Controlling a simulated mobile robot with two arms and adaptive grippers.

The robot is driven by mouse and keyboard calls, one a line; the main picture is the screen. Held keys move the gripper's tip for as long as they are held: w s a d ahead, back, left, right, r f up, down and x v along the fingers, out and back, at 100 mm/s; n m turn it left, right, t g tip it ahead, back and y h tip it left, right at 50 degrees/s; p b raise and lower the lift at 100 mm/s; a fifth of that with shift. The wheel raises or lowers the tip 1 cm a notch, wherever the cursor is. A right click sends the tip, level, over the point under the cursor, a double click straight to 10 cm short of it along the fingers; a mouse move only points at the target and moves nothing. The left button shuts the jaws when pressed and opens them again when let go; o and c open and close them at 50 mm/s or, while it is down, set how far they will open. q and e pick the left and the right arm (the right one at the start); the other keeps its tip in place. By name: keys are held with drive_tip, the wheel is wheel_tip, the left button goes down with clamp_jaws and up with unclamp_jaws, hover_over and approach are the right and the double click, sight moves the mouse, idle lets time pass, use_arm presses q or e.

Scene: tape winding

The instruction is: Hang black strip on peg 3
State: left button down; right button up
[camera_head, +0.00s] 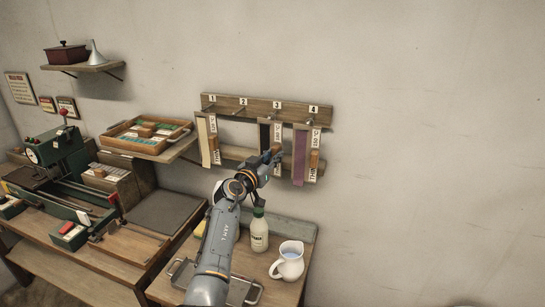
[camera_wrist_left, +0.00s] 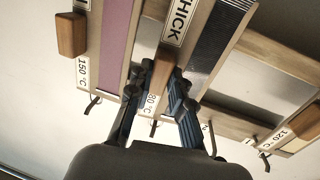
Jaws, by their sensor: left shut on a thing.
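The black strip (camera_head: 264,136) is on a pale board in front of the rail below number 3; it also shows in the left wrist view (camera_wrist_left: 222,35). The board's label reads THICK. My left gripper (camera_head: 274,157) is shut on the board's small wooden handle (camera_wrist_left: 161,80) and covers part of the board in the head view. Peg 3 (camera_wrist_left: 154,129) shows at the board's top end in the left wrist view. I cannot tell whether the board bears on the peg or is only held there.
A cream strip board (camera_head: 204,140) hangs at peg 1 and a purple strip board (camera_head: 300,155) at peg 4, close beside mine. Peg 2 is free. Below stand a white bottle (camera_head: 259,232) and a white jug (camera_head: 288,262). A wooden tray (camera_head: 145,148) sits left.

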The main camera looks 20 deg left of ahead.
use_arm(q)
drive_tip(key=c, duration=1.4)
unclamp_jaws()
drive_tip(key=shift+o, duration=1.4)
drive_tip(key=shift+w+f, duration=0.15)
drive_tip(key=s+a, duration=0.2)
drive_tip(key=s, duration=1)
drive_tip(key=shift+a, duration=0.2)
